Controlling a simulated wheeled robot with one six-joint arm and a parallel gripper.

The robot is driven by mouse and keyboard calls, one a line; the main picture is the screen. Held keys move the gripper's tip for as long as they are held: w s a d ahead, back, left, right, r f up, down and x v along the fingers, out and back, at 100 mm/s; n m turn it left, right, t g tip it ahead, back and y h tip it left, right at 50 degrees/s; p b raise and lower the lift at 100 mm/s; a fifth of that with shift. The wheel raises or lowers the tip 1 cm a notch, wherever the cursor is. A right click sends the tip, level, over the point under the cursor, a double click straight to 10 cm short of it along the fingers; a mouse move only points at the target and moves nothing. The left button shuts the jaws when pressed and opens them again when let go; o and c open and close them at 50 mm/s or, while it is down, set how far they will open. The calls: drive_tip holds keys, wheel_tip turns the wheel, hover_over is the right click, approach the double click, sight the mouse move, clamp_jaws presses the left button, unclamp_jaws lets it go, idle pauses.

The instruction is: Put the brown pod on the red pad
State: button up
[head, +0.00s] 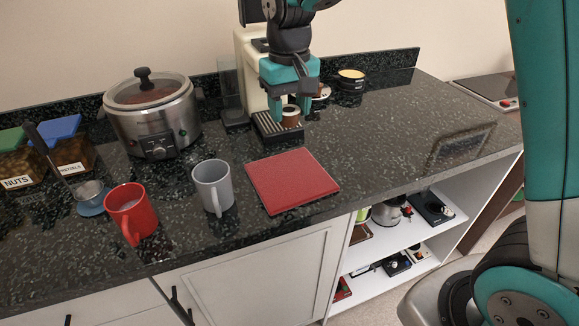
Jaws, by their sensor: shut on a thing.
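The brown pod (291,116) is a small brown, light-topped cylinder. My gripper (291,113) points down with its teal fingers on either side of the pod, shut on it. The pod is in front of the coffee machine, over or on its slatted drip tray (265,127); I cannot tell whether it touches the tray. The red pad (292,181) is a flat square on the dark counter, nearer the front edge, with nothing on it.
A grey mug (212,187) stands just left of the pad, and a red mug (131,213) farther left. A slow cooker (152,112) stands at the back left. The cream coffee machine (250,62) is behind my gripper. The counter right of the pad is clear.

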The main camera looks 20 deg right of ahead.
sight(290, 175)
wheel_tip(290, 175, down, 14)
drive_tip(key=shift+r+p, duration=0.15)
drive_tip(key=shift+p, duration=0.2)
drive_tip(key=o, duration=0.9)
drive_tip(key=shift+c, duration=0.2)
drive_tip(key=shift+o, duration=0.2)
wheel_tip(290, 175, up, 12)
drive_tip(key=shift+f+b, duration=0.25)
drive_tip(key=shift+b, duration=0.05)
drive_tip(key=shift+s+r, duration=0.2)
drive_tip(key=shift+r, duration=0.15)
drive_tip(key=s+a+r+n+y, duration=0.1)
drive_tip(key=s+n, duration=0.1)
drive_tip(key=s, duration=0.6)
drive_tip(key=s+a+r+n+y, duration=0.1)
drive_tip(key=s+a+r+n, duration=0.1)
drive_tip(key=s, duration=0.6)
drive_tip(key=s+a+r+n+y, duration=0.1)
drive_tip(key=s+n+y, duration=0.1)
drive_tip(key=s, duration=0.6)
drive_tip(key=shift+s+a+r, duration=0.25)
drive_tip(key=shift+s+a, duration=0.05)
